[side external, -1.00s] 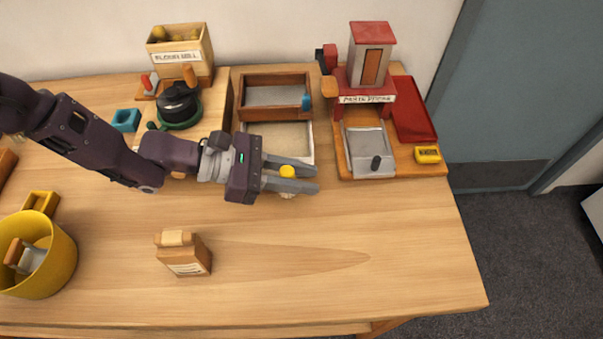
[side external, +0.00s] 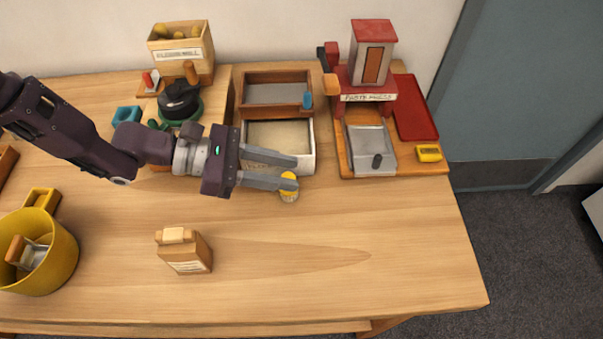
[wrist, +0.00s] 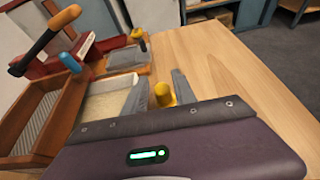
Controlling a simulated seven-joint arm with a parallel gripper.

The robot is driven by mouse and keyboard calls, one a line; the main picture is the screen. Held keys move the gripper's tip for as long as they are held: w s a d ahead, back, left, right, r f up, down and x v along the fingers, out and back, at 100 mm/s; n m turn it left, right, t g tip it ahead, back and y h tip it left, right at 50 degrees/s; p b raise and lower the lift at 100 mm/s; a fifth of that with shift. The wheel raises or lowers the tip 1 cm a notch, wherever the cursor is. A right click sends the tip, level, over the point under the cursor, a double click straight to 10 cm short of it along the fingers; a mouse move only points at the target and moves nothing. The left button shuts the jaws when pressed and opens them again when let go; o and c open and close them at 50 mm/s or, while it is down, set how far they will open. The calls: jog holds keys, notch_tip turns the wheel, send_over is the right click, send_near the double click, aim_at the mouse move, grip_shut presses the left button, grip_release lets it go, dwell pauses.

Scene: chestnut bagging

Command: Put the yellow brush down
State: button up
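The yellow brush (side external: 289,195) stands upright on the bare table, just in front of the white-rimmed tray of pale material. Its yellow handle also shows in the wrist view (wrist: 162,95). My gripper (side external: 297,174) is open, its two fingers spread apart around the handle near their tips. The lower finger hides part of the brush in the side view. I see clear gaps beside the handle in the wrist view (wrist: 163,88).
The tray (side external: 314,160) and a wooden box (side external: 275,77) lie behind the fingers. A red-topped press (side external: 372,65) stands at the back right. A brown carton (side external: 186,253) and yellow tub (side external: 50,265) are at the front left. The front right table is clear.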

jog(key=v, duration=0.8)
jog(key=shift+r, duration=0.15)
jog(key=s+a+r+m+g+y, duration=0.1)
jog(key=s+a+r+m+y, duration=0.1)
jog(key=s+a+r+m, duration=0.45)
jog(key=s+a+r+m+g+y, duration=0.15)
jog(key=r+m, duration=0.25)
jog(key=r, duration=0.5)
jog(key=s+a+r+m+t+y, duration=0.1)
jog(key=s+a+m+t+y, duration=0.2)
jog(key=s+a, duration=0.4)
jog(key=s+a+r+m+t+y, duration=0.1)
jog(key=s+a+m+t+y, duration=0.3)
jog(key=a, duration=1.3)
jog(key=s+t+y, duration=0.1)
jog(key=s+y, duration=0.2)
jog(key=shift+r, duration=0.4)
